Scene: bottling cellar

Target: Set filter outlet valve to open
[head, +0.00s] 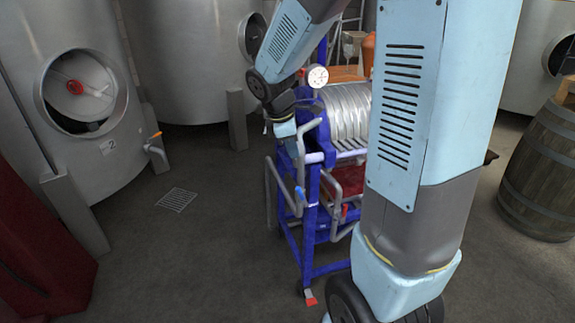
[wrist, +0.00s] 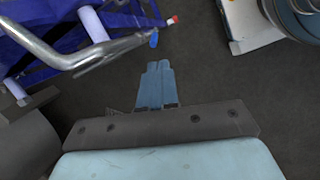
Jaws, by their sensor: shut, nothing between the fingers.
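The filter is a blue-framed cart (head: 311,225) carrying a stack of pale ribbed plates (head: 347,108) with a round gauge (head: 317,77). A small blue valve handle (head: 300,196) sits on the grey pipe low on its left side; it also shows in the wrist view (wrist: 154,38). A red valve handle (head: 345,211) is right of it. No label shows which is the outlet valve. My gripper (head: 292,150) points down beside the upper pipe, above the blue handle. In the wrist view its fingers (wrist: 155,66) are together and empty, apart from the blue handle.
A bent grey pipe (wrist: 90,57) runs close to my fingers at upper left. A red-tipped caster pedal (head: 310,299) is at the cart's foot. Steel tanks (head: 60,110) stand at left, a barrel (head: 545,175) at right. The floor left of the cart is clear around a drain grate (head: 177,199).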

